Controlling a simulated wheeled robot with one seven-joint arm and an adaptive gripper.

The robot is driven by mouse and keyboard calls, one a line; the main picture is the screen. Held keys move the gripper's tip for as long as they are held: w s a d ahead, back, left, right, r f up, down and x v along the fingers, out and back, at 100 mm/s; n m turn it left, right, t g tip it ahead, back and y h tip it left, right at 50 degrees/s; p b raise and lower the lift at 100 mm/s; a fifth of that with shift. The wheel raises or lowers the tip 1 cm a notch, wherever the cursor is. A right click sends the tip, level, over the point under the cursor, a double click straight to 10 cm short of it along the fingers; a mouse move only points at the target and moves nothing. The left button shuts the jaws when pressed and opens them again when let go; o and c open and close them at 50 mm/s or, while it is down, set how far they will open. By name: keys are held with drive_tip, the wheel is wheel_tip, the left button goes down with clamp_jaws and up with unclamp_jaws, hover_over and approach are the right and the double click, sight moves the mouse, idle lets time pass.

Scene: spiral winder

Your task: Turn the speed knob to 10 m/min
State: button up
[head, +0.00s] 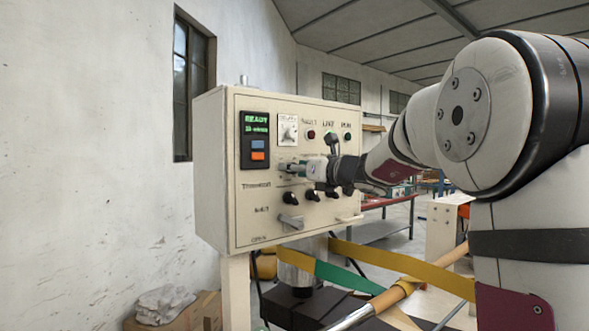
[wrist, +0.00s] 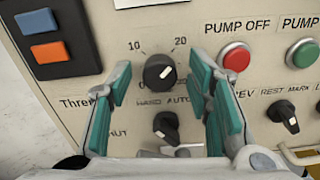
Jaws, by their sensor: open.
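The black round knob (wrist: 160,73) is on the cream panel in the wrist view, with 10 printed at its upper left and 20 at its upper right. Its white mark points up and right, towards the 20 side. My gripper (wrist: 160,84) is open, its two teal-padded fingers to the left and right of the knob, with gaps between them and it. In the head view my gripper (head: 301,169) is at the front of the panel and hides much of the knob area. The green READY display (head: 255,125) is lit; its second line is too small to read.
Below the knob is a HAND/AUTO selector (wrist: 166,127). The red PUMP OFF button (wrist: 235,58) lies close beyond my right finger, and another selector (wrist: 283,115) lies lower right. The control box (head: 211,170) stands above yellow and green straps (head: 345,279).

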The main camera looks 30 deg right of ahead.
clamp_jaws()
drive_tip(key=shift+n+b, duration=0.3)
drive_tip(key=shift+b, duration=0.1)
drive_tip(key=n+b, duration=1.6)
drive_tip(key=b, duration=0.2)
drive_tip(key=shift+a+f+n+b, duration=0.1)
drive_tip(key=shift+f+n+b, duration=0.05)
drive_tip(key=shift+n+b, duration=0.25)
drive_tip(key=shift+n, duration=0.3)
